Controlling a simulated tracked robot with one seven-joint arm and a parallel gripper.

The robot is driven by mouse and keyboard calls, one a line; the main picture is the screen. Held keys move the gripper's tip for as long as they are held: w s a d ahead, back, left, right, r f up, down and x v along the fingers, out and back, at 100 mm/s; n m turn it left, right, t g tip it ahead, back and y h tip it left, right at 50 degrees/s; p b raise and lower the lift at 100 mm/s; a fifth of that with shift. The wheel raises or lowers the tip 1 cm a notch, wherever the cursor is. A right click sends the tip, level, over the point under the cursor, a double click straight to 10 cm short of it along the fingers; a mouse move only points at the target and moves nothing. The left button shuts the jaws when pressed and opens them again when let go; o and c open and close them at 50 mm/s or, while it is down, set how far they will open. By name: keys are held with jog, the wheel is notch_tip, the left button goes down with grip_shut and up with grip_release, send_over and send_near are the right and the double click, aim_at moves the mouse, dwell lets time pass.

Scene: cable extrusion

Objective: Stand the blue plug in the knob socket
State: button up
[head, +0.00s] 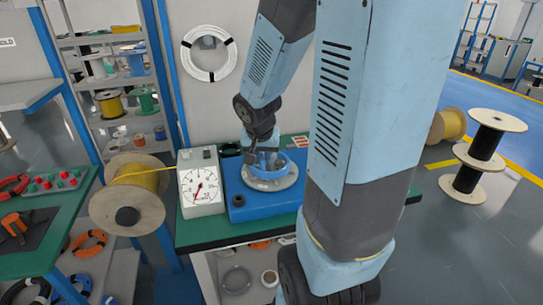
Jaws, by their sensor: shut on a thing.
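My gripper (254,157) points down over the blue machine box (258,207) on the green bench, in the head view. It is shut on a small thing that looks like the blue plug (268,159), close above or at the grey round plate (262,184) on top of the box. I cannot tell whether the plug touches the plate. A dark knob-like spot (238,201) shows on the box front; I cannot make out the knob socket for sure.
A white dial gauge (202,190) stands just left of the box, beside a yellow cable spool (130,193). A button panel (50,181) and an orange tool (16,225) lie on the left bench (65,215). My arm hides the bench's right part.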

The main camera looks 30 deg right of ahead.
jog(key=w+a, duration=0.3)
jog(key=a, duration=0.4)
jog(key=shift+w+a, duration=0.15)
jog(key=shift+a, duration=0.1)
dwell(0.6)
jog(key=o, duration=0.9)
jog(key=shift+r, duration=4.05)
jog(key=s+r+n+y, duration=0.1)
jog(key=s+r+n, duration=0.1)
jog(key=s, duration=0.3)
jog(key=s+a+r+n+t, duration=0.1)
jog(key=s+r+n, duration=0.1)
jog(key=s+r, duration=0.2)
jog(key=s+r+n+t+y, duration=0.1)
jog(key=s+r+n, duration=0.2)
jog(key=s, duration=0.5)
jog(key=shift+s+a+r+y, duration=0.2)
jog(key=shift+r+y, duration=0.1)
jog(key=shift+r, duration=0.1)
